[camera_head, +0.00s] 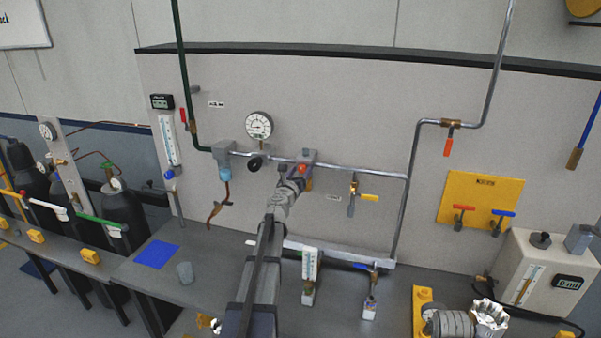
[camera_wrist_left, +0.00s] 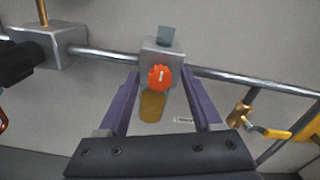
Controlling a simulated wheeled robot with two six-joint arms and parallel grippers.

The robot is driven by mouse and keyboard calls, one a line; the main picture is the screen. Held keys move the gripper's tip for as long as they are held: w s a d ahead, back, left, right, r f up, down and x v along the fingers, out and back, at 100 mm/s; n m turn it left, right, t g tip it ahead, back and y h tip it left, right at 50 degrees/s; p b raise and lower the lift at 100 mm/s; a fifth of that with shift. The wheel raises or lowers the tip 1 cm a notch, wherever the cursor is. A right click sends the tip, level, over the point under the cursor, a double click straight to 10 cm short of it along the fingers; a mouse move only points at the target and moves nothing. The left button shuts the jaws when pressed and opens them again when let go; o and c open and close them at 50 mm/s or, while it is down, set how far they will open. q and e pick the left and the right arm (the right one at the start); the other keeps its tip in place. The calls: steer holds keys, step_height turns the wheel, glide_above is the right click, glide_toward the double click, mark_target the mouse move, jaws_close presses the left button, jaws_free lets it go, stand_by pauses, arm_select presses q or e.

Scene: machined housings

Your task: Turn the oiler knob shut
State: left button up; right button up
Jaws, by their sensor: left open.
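The oiler knob (camera_wrist_left: 159,78) is a round orange-red knob with a white mark pointing nearly straight up. It sits on the front of a grey block (camera_wrist_left: 162,52) in the pipe line, above an amber bowl (camera_wrist_left: 152,106). In the head view the knob (camera_head: 303,168) shows small, just beyond my left gripper (camera_head: 302,178). In the left wrist view the purple fingers of my left gripper (camera_wrist_left: 161,76) are open, one on each side of the knob, with clear gaps. Nothing is held.
A horizontal pipe (camera_head: 355,172) runs along the wall panel. A block with a black knob (camera_wrist_left: 14,62) is to the left, and a yellow-handled valve (camera_wrist_left: 268,131) to the right. A pressure gauge (camera_head: 258,125) stands above the pipe.

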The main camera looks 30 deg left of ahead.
arm_select(q)
steer(key=shift+s, duration=0.1)
steer(key=v, duration=0.7)
steer(key=shift+s+d, duration=0.15)
steer(key=shift+s, duration=0.15)
